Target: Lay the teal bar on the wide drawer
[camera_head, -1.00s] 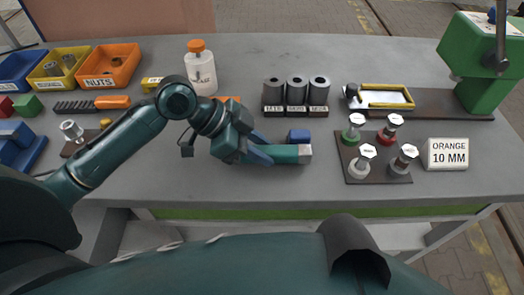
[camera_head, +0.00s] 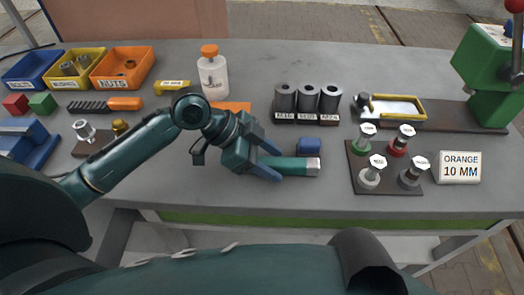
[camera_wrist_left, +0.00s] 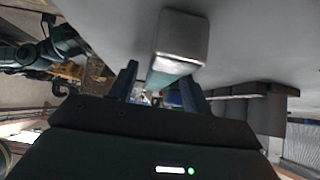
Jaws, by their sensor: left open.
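The teal bar (camera_head: 291,167) with a silver end lies near the front of the grey workbench, pointing right. My left gripper (camera_head: 277,165) is open, with its blue fingers on either side of the bar. The bar's left part is hidden by the gripper. In the left wrist view the bar's silver end (camera_wrist_left: 183,38) shows large above the fingers (camera_wrist_left: 158,88), its teal part running down between them. Whether a finger touches it I cannot tell. A green strip (camera_head: 330,217) runs under the bench's front edge; I cannot tell whether it is the wide drawer. My right gripper is not in view.
Dark cylinders (camera_head: 308,98) stand behind that, and a white bottle (camera_head: 213,78) further left. A board with several knobbed pegs (camera_head: 388,184) is to the right. The workbench (camera_head: 330,198) is clear in front.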

